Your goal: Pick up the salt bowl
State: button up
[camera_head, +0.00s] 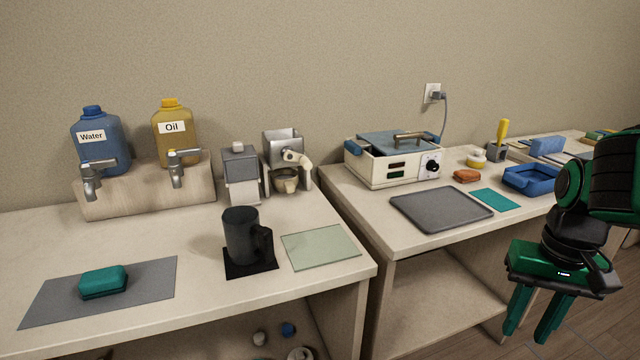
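A small beige bowl (286,181) sits under the metal dispenser (284,150) at the back of the left table. It may be the salt bowl, but no label shows. The dispenser's pale handle hangs just above it and its body stands behind it. My gripper (527,332) is at the lower right, in front of the right table and far from the bowl. Its two green fingers point down, apart, with nothing between them.
A black mug (243,236) stands on a dark mat, left of a pale glass plate (320,247). A grey dispenser (240,172) stands left of the bowl. A gap separates the tables; a grey tray (441,209) and wax warmer (393,160) occupy the right one.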

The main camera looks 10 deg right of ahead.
aim_at(286, 183)
jog(key=z, duration=3)
jog(key=k, duration=1.55)
jog(key=u, duration=1.7)
jog(key=i, duration=0.55)
jog(key=u, duration=0.05)
